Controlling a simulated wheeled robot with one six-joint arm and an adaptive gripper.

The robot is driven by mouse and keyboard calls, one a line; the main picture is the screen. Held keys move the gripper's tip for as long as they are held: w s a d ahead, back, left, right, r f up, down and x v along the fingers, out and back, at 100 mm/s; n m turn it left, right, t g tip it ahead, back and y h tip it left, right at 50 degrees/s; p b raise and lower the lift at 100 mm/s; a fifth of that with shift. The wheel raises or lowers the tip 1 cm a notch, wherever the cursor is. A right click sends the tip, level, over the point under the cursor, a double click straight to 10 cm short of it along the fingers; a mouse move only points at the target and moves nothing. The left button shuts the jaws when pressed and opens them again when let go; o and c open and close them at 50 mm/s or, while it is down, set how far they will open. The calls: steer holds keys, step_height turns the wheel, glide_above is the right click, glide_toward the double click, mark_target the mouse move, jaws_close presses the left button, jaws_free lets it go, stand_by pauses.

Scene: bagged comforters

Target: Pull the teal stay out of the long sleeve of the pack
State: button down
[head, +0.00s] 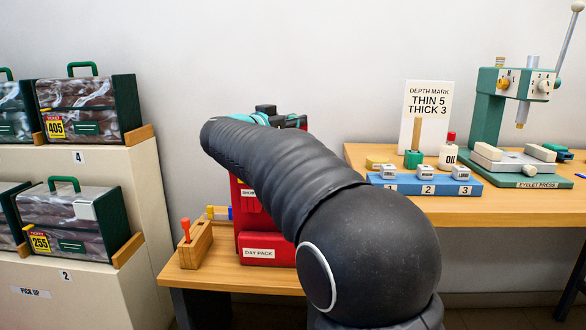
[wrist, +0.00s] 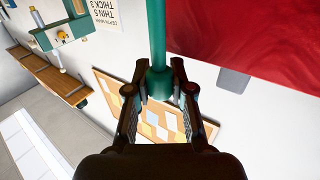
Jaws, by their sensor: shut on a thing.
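The red pack (head: 258,248), labelled DAY PACK, stands on a wooden table, mostly hidden behind my arm in the head view. Its red fabric (wrist: 240,30) fills the upper right of the wrist view. The teal stay (wrist: 157,35) is a straight rod with a thicker end, running up out of the wrist view beside the fabric. My gripper (wrist: 158,86) is shut on the stay's thick end. The stay's far end and the sleeve opening are out of sight, so I cannot tell how much of it is inside.
A wooden block with a red-handled tool (head: 194,245) stands left of the pack. Cases (head: 80,108) sit on stepped shelves at the left. The right bench holds a blue numbered block (head: 424,186), an oil bottle (head: 449,155) and an eyelet press (head: 490,110).

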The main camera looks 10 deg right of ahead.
steer(key=shift+r, duration=0.45)
steer(key=shift+r, duration=0.25)
steer(key=shift+r, duration=0.85)
steer(key=shift+r, duration=0.25)
steer(key=shift+r, duration=0.85)
steer(key=shift+r, duration=0.15)
steer(key=shift+r, duration=0.9)
stand_by(0.7)
